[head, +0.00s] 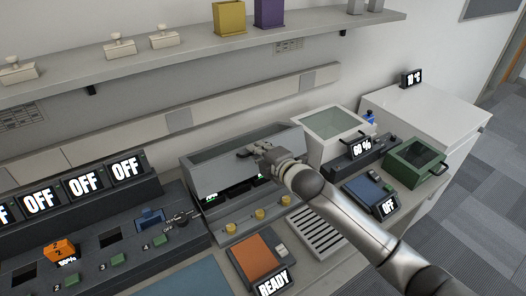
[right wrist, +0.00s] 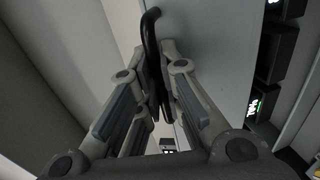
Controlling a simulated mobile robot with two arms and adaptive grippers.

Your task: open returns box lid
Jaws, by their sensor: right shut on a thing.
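A grey case (head: 222,181) with a window in its lid stands in the middle of the bench. Its lid is raised partway, and small green-lit displays show in the dark gap below the front panel. My right gripper (head: 262,155) is at that panel, shut on the case's black handle (right wrist: 150,35). In the right wrist view the handle runs between the fingers, beside the grey panel (right wrist: 208,45). A green box (head: 414,163) with a clear lid and a handle sits at the right, lid down. No label shows which one is the returns box. My left gripper is out of view.
A white bin (head: 330,128) stands just right of the case. A shelf (head: 190,55) runs along the wall above. An orange pad with a READY display (head: 273,284), a slotted tray (head: 316,230) and a blue pad (head: 368,192) lie in front, near my right arm.

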